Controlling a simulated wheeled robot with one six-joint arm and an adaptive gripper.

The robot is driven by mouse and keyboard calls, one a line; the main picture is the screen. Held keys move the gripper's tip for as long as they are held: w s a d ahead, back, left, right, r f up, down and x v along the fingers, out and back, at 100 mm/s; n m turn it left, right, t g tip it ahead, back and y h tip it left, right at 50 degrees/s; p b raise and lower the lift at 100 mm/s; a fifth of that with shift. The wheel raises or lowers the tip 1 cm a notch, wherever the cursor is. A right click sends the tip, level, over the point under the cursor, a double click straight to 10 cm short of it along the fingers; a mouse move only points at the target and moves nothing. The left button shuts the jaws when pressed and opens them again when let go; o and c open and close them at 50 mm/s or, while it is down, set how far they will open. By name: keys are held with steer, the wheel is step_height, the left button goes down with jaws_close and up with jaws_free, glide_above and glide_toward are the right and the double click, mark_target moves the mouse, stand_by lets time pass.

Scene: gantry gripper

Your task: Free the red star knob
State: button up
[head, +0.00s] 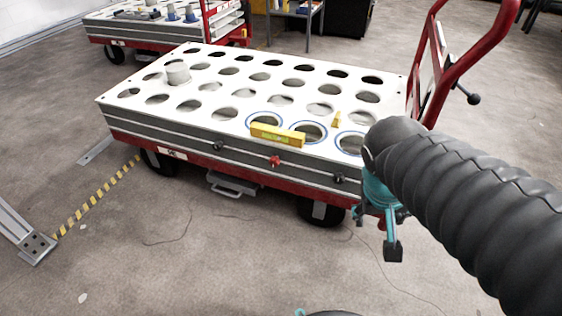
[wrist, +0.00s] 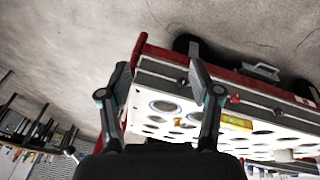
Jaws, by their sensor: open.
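The red star knob (head: 275,161) sits on the front side of the white-topped cart (head: 225,116), between two dark knobs (head: 218,146) (head: 340,179). It also shows in the wrist view (wrist: 235,99), right of my fingers. My gripper (head: 377,232) is at the cart's front right corner, right of the red knob and apart from it, partly hidden by my arm. In the wrist view my gripper (wrist: 158,78) has its two fingers spread wide with nothing between them but a view of the cart, which appears upside down.
A red handle (head: 440,60) rises at the cart's right end. A drawer-like handle (head: 232,185) hangs below. The floor in front is mostly clear.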

steer(key=w+f+g+h, duration=0.1)
steer(key=w+f+h, duration=0.3)
steer(key=w+h, duration=0.45)
steer(key=n+t+y+p, duration=0.3)
steer(key=n+t+y, duration=0.35)
steer(key=t, duration=0.85)
glide_toward(273, 164)
steer(key=shift+n+h, duration=0.65)
steer(key=shift+h, duration=0.25)
steer(key=x, duration=1)
steer(key=shift+w+a+f, duration=0.2)
steer(key=shift+w+a, duration=0.1)
steer(key=shift+a, duration=0.05)
steer(key=c, duration=1.1)
